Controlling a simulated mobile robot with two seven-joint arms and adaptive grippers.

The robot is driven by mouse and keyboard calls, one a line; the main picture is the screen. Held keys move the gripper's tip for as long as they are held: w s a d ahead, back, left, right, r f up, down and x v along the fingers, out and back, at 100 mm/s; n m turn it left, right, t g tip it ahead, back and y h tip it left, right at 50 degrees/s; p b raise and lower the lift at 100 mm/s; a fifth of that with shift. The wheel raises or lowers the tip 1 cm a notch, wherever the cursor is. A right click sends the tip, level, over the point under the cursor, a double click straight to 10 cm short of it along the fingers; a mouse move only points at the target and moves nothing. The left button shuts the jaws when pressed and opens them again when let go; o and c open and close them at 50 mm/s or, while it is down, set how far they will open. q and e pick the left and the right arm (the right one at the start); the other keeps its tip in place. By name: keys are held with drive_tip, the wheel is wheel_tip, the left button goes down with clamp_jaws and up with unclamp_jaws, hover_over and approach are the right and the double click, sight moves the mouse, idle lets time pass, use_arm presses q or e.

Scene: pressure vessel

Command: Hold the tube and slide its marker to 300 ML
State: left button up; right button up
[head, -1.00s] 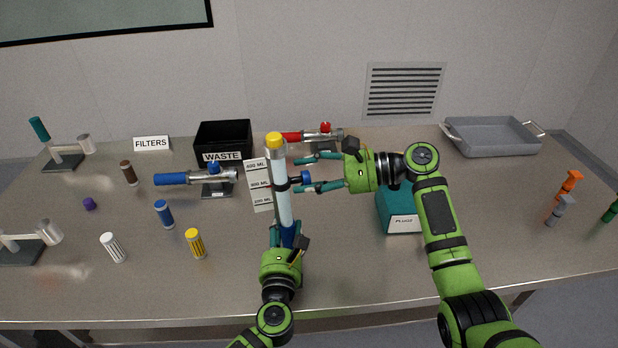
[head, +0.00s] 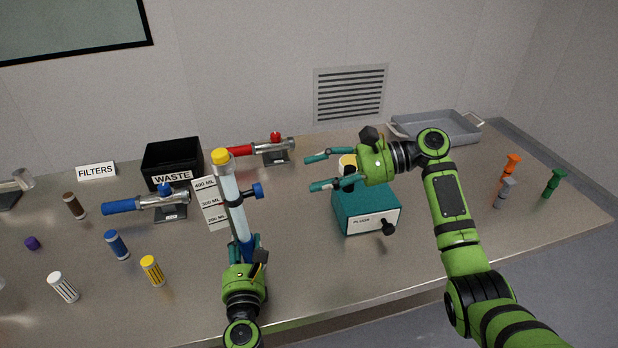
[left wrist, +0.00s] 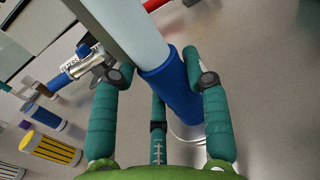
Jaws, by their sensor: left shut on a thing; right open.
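The tube (head: 228,182) stands nearly upright, slightly tilted, with a yellow cap on top and a blue lower end. My left gripper (head: 245,243) is shut around the blue lower end, which also shows between its fingers in the left wrist view (left wrist: 178,88). The marker, a dark ring with a blue knob (head: 257,190), sits around the tube. It looks about level with the 300 ML line on the white scale card (head: 211,205) behind the tube. My right gripper (head: 313,172) is open and empty, apart from the marker, to its right.
A teal plugs box (head: 368,210) stands below my right gripper. A grey tray (head: 440,126) is at the back right.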

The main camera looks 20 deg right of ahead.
use_arm(q)
drive_tip(key=shift+f, duration=0.25)
drive_tip(key=o, duration=1.2)
drive_tip(key=shift+o, duration=1.1)
drive_tip(key=shift+r, duration=0.1)
drive_tip(key=s, duration=0.4)
drive_tip(key=s+a, duration=0.1)
drive_tip(key=s, duration=0.7)
drive_tip(key=shift+a, duration=0.2)
